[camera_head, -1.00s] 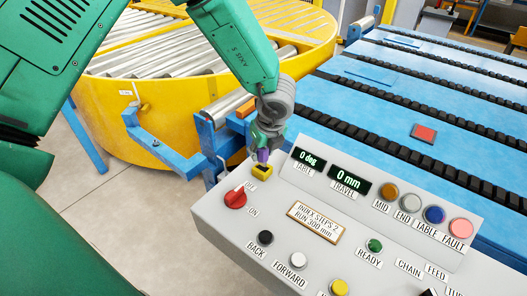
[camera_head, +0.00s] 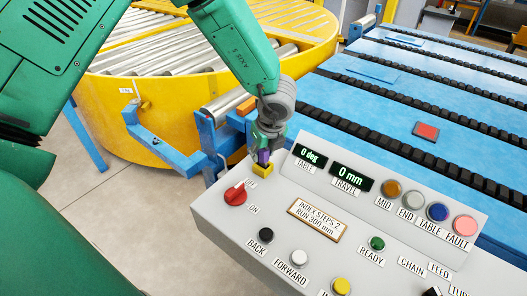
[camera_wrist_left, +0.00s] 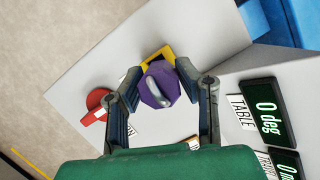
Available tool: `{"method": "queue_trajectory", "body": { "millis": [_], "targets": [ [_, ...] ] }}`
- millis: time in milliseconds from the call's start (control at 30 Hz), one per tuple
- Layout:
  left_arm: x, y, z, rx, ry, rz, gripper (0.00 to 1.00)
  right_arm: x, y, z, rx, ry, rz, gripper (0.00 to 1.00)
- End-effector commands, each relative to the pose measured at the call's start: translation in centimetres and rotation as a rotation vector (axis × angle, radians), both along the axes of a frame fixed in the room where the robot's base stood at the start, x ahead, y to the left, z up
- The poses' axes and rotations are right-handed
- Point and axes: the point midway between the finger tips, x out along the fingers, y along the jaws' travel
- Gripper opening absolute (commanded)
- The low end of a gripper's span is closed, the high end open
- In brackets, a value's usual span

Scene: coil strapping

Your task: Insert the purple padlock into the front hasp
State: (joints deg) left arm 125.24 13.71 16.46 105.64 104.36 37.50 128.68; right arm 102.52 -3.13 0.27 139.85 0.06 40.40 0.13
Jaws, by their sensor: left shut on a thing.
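My left gripper (camera_head: 263,155) is shut on the purple padlock (camera_wrist_left: 160,85), above the left back corner of the grey control panel (camera_head: 225,208). In the wrist view the padlock sits between the two fingers, with a grey metal part on its face. The yellow hasp (camera_head: 262,171) is on the panel directly under the padlock, beside the red switch. It also shows in the wrist view (camera_wrist_left: 156,55), partly hidden behind the padlock. I cannot tell whether the padlock touches it or is inside it. My right gripper is not in view.
The red rotary switch (camera_head: 235,194) is close to the hasp at front left. The displays (camera_head: 351,177) and several coloured buttons lie to the right. A blue frame post (camera_head: 212,140) and the yellow turntable (camera_head: 110,105) stand behind. A blue conveyor (camera_head: 400,110) lies back right.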

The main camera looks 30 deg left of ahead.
Motion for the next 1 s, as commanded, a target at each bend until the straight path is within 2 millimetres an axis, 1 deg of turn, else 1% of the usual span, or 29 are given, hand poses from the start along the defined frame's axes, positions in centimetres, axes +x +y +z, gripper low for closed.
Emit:
{"method": "queue_trajectory", "body": {
  "millis": [700,733,767,800,1000],
  "targets": [
    [0.1,0.0,-2.2,0.0,0.0,0.001,0.0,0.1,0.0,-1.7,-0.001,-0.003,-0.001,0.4],
    [0.1,0.0,-2.1,0.0,0.0,0.001,0.39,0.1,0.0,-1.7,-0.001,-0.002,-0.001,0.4],
    [0.1,0.0,-2.1,0.0,0.0,0.001,0.49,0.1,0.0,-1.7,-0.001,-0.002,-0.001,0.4],
    [0.1,0.0,-2.1,0.0,0.0,0.001,0.53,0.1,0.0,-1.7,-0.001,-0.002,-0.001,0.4],
    [0.1,0.0,-2.2,0.0,0.001,0.0,0.53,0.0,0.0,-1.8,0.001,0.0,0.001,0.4]
  ]
}}
